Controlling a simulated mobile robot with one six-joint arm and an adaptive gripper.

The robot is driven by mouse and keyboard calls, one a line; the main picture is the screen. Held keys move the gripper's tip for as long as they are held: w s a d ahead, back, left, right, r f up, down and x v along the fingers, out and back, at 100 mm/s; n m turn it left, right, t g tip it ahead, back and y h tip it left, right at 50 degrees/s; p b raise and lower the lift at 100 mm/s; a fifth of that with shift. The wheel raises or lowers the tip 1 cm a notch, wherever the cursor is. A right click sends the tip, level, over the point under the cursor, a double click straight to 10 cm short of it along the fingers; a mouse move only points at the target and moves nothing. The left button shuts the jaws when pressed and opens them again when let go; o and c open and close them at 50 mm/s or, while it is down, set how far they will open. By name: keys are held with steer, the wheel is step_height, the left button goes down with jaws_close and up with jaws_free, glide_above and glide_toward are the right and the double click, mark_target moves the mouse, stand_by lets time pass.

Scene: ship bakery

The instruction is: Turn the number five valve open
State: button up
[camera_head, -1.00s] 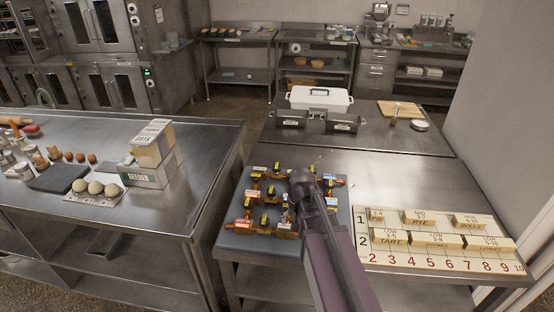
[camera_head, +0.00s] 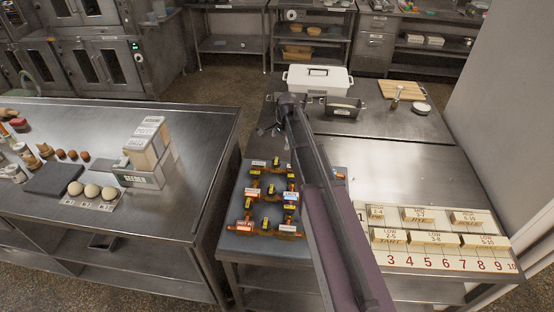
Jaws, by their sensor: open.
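The valve board (camera_head: 262,247) is a grey slab at the left of the near table, with copper pipes and several yellow-and-black valves (camera_head: 265,223) on it. Small white, red and blue labels sit among the valves. They are too small to read, so I cannot tell which valve is number five. My arm reaches over the board's right side and hides part of it. My gripper (camera_head: 271,130) is small in view, open and empty, beyond the board's far edge and apart from the valves.
A numbered board (camera_head: 450,262) with several wooden blocks lies right of my arm. Behind are dark metal holders (camera_head: 343,108), a white lidded box (camera_head: 318,78) and a cutting board (camera_head: 402,91). A left table (camera_head: 205,150) holds boxes (camera_head: 147,150) and dough balls (camera_head: 92,190).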

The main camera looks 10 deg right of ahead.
mark_target(276, 161)
steer(key=shift+f+b, duration=0.3)
steer(key=b+x, duration=1.3)
steer(key=shift+a+f, duration=0.1)
steer(key=shift+f, duration=0.05)
stand_by(0.7)
steer(key=c, duration=1.1)
